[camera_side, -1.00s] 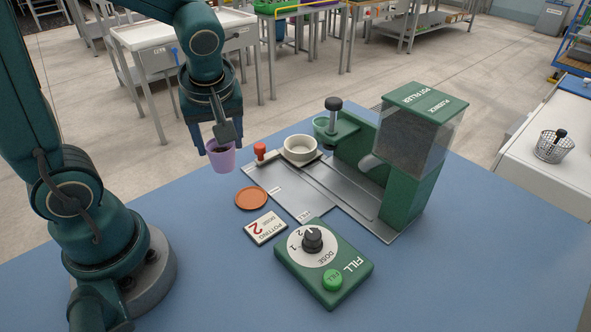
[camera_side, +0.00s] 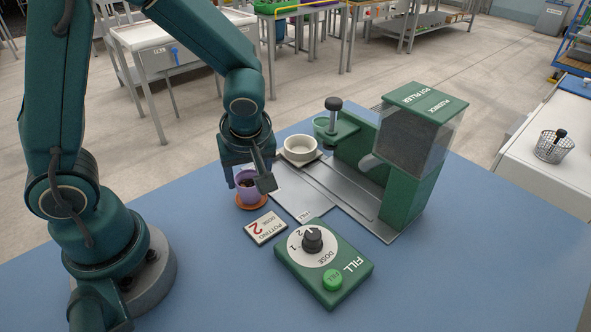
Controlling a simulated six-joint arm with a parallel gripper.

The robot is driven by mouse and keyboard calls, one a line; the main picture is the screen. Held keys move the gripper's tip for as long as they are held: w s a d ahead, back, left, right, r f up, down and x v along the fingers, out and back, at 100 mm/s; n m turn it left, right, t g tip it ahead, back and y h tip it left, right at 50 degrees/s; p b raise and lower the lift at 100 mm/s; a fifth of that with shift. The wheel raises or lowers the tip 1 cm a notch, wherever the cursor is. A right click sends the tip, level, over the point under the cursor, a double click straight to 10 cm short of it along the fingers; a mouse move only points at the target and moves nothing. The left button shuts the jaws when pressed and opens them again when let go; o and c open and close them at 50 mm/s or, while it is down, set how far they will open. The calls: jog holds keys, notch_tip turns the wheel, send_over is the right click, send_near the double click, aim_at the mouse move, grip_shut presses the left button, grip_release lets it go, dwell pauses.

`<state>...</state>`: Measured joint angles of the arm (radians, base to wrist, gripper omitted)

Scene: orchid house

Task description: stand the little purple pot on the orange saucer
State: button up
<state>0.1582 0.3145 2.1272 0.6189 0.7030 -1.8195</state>
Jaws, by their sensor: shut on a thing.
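The little purple pot (camera_side: 246,195) has dark fill in it and stands upright in my gripper (camera_side: 249,184). My gripper points down and is shut on the pot, with a finger on either side. The orange saucer (camera_side: 252,205) lies on the blue table, right under the pot, and its rim shows around the pot's base. The pot looks to be at or just above the saucer; I cannot tell whether it touches.
The green pot filler (camera_side: 405,180) with its metal base plate stands to the right. A white bowl (camera_side: 299,148) is behind the gripper's right side. The dose card (camera_side: 266,227) and green control box (camera_side: 323,262) lie in front. The blue table (camera_side: 210,275) is clear at front left.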

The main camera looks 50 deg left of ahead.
jog(key=shift+f, duration=0.1)
jog(key=o, duration=1.5)
jog(key=shift+c, duration=0.2)
jog(key=v, duration=1.2)
jog(key=s+r+m+t+h, duration=0.1)
jog(key=s+m+t+h, duration=0.2)
jog(key=m, duration=1)
jog(key=s+h, duration=0.1)
jog(key=s, duration=0.2)
jog(key=shift+s+d+m+t, duration=0.2)
jog(key=shift+d+m+t, duration=0.1)
jog(key=shift+d+t, duration=0.1)
